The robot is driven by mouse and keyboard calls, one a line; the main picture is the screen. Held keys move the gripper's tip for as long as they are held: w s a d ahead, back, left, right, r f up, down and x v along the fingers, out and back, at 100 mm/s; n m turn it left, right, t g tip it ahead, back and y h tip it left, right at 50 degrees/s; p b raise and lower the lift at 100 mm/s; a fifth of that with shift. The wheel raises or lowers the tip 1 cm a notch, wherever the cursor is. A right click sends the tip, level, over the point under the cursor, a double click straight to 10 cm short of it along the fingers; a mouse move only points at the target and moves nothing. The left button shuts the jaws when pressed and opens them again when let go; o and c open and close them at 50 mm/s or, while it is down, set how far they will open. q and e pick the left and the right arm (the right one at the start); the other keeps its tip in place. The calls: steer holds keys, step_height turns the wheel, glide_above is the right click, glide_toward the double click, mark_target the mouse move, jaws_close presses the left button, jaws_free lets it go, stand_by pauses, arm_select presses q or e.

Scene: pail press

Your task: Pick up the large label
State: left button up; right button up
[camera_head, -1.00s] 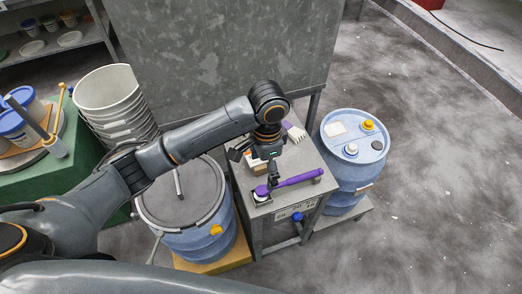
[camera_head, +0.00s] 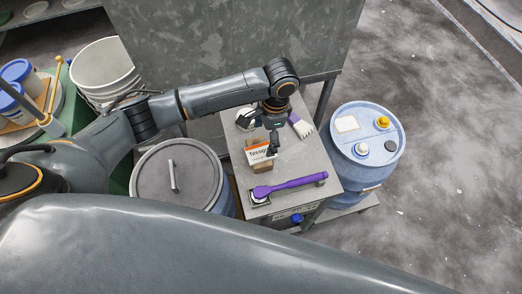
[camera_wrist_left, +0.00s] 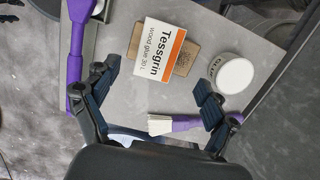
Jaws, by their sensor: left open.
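The large label (camera_head: 258,153) is a white card with an orange stripe and the words "Tessgrin wood glue 30 L". It leans on or lies against a small brown cardboard block (camera_head: 262,168) on the grey metal stand. In the left wrist view the label (camera_wrist_left: 158,48) faces the camera, ahead of and between the fingers. My left gripper (camera_head: 258,135) is open and empty, above and just behind the label. Its two fingers show apart in the left wrist view (camera_wrist_left: 157,80). Part of the label's upper edge is hidden by a finger in the head view. My right gripper is not in view.
A purple-handled tool (camera_head: 290,185) lies at the stand's front. A purple brush (camera_head: 301,125) and a white-lidded glue tub (camera_wrist_left: 230,73) are near the gripper. A lidded blue drum (camera_head: 180,190) stands left, a blue drum (camera_head: 363,140) right.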

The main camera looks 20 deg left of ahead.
mark_target(261, 152)
arm_select(q)
steer(key=shift+s+a+f+p, duration=0.1)
steer(key=shift+s+f+p, duration=0.05)
steer(key=shift+f, duration=0.45)
steer(key=shift+s+f+p, duration=0.1)
steer(key=shift+f+p, duration=0.05)
steer(key=shift+f, duration=0.45)
step_height(261, 152, down, 2)
steer(key=shift+s+a+f, duration=0.1)
steer(key=shift+s+f, duration=0.05)
steer(key=shift+f, duration=0.5)
steer(key=c, duration=0.8)
steer(key=shift+c, duration=0.3)
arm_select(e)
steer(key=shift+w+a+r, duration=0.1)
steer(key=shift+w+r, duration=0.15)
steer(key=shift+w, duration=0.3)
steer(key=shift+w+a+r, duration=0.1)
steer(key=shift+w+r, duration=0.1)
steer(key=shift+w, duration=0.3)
